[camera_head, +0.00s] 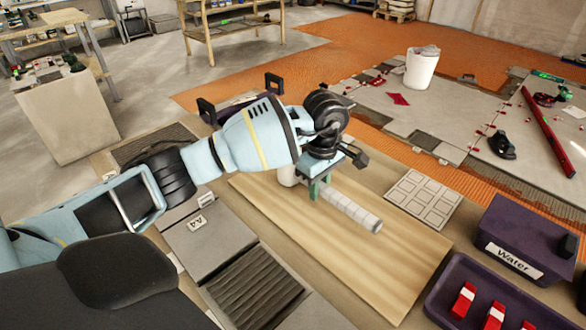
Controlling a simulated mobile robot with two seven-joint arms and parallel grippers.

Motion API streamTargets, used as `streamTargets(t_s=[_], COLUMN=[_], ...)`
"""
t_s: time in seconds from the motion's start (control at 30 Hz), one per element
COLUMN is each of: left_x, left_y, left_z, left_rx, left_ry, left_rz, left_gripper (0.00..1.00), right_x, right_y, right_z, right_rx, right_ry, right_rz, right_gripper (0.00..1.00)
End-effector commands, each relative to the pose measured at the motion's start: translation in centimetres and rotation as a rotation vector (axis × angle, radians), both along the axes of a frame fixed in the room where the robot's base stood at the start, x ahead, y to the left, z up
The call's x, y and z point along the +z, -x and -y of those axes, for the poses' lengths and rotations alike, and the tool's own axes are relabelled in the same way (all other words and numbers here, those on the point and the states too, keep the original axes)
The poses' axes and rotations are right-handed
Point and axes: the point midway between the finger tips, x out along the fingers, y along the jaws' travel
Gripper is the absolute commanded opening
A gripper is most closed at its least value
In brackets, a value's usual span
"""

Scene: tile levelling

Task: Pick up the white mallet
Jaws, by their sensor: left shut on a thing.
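The white mallet (350,210) is over the light wooden board in the middle of the head view. Its pale, banded cylindrical part points to the lower right, and a whitish part shows just left of the fingers. My left gripper (317,188) reaches in from the left, pointing down, with its green fingers shut on the mallet. The gripper and wrist hide part of the mallet. I cannot tell whether the mallet touches the board. My right gripper is not in view.
The wooden board (400,279) has bare room around the mallet. A purple "Water" box (530,228) and a purple tray (445,308) with red-and-white items stand at the right. A patterned tile (419,201) lies behind. A white bucket (420,72) stands on the tiled floor beyond.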

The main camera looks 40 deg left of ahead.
Motion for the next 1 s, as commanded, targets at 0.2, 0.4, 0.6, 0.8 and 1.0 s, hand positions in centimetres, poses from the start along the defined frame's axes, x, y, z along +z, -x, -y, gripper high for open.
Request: streamTargets(t_s=[0.2, 0.4, 0.6, 0.8, 1.0], left_x=[0.1, 1.0, 3.6, 3.9, 4.3], left_y=[0.0, -0.1, -0.1, 3.0, 7.0], left_z=[0.0, -0.1, -0.1, 1.3, 3.1], left_rx=[0.000, 0.001, 0.000, -0.006, -0.004], left_ry=[-0.001, 0.000, 0.000, -0.001, -0.001], left_rz=[0.002, 0.004, 0.006, 0.002, 0.002], left_gripper=[0.00, 0.00, 0.00, 0.00, 0.00], right_x=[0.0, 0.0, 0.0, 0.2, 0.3], right_y=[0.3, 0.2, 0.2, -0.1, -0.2], right_z=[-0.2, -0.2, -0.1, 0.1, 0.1], right_rx=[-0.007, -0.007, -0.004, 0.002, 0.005], right_ry=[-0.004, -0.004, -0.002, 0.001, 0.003], right_rz=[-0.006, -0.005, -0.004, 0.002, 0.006], right_gripper=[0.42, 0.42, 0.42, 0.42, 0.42])
